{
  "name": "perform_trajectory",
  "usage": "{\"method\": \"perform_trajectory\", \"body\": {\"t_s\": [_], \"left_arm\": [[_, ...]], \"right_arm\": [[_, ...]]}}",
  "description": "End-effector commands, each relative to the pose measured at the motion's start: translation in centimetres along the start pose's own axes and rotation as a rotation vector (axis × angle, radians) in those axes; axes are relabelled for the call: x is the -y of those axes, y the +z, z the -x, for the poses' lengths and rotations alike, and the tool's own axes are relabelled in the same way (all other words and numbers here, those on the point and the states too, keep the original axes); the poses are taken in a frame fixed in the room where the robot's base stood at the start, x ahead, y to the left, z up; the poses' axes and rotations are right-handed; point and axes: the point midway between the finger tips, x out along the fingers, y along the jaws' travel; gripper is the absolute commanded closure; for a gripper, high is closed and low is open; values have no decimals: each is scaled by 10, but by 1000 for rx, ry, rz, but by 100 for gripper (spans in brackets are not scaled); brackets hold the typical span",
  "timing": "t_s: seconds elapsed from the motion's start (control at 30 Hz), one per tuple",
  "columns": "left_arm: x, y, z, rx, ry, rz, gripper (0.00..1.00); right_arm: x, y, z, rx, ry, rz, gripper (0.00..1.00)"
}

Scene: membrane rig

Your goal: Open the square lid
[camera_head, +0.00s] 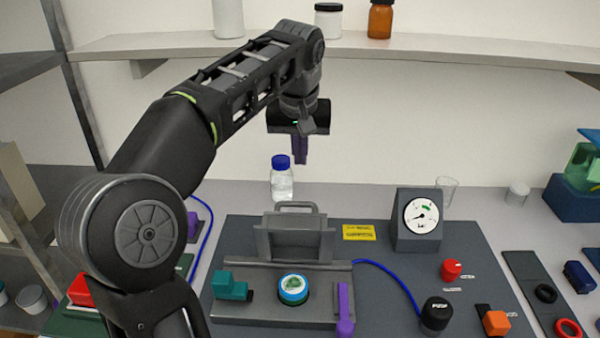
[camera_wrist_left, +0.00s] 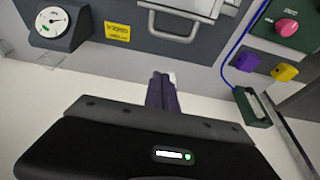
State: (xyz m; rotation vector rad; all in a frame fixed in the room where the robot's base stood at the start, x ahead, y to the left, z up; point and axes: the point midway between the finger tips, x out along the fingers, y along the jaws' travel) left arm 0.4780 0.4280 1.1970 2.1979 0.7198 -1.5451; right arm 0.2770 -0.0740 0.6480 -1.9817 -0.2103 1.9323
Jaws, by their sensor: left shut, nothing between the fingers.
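The grey square lid (camera_head: 290,240) stands raised, close to upright, at the back of the grey rig base (camera_head: 265,312). Its bar handle (camera_head: 295,206) is at the top edge. In the left wrist view the handle (camera_wrist_left: 170,36) shows near the top, with part of the lid (camera_wrist_left: 200,6) cut off by the frame. My left gripper (camera_head: 300,160) is shut and empty, above and behind the lid, apart from it. Its purple fingers also show in the left wrist view (camera_wrist_left: 161,78). My right gripper is not in view.
On the base are a round blue-rimmed disc (camera_head: 293,289), a teal block (camera_head: 229,287) and a purple lever (camera_head: 344,310). A dial gauge (camera_head: 420,218) stands to the right. A blue-capped bottle (camera_head: 281,180) stands behind the lid. A shelf (camera_head: 450,48) runs above.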

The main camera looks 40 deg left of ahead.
Motion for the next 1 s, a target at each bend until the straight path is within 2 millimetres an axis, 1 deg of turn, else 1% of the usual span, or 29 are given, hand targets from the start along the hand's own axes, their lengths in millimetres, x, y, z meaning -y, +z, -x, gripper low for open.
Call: {"method": "perform_trajectory", "body": {"t_s": [0.03,0.17,0.3,0.37,0.5,0.57,0.6,0.7,0.8,1.0], "left_arm": [[0,1,-8,1,0,0,100],[1,2,-28,2,0,1,100],[1,3,-55,3,0,1,100],[1,1,-60,4,-2,0,100],[1,1,-88,5,-2,0,100],[1,1,-99,4,-1,-1,100],[2,9,-91,-2,-3,-1,100],[2,23,-86,-2,-4,0,100],[1,32,-83,-1,-2,0,100],[0,38,-82,0,0,0,100]], "right_arm": [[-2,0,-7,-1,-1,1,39],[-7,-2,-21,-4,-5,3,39],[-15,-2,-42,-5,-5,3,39],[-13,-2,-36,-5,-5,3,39],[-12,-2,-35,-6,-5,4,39],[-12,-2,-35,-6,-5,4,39],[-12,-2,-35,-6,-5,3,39],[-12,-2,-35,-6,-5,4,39],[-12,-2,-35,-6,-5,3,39],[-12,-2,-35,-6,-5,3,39]]}}
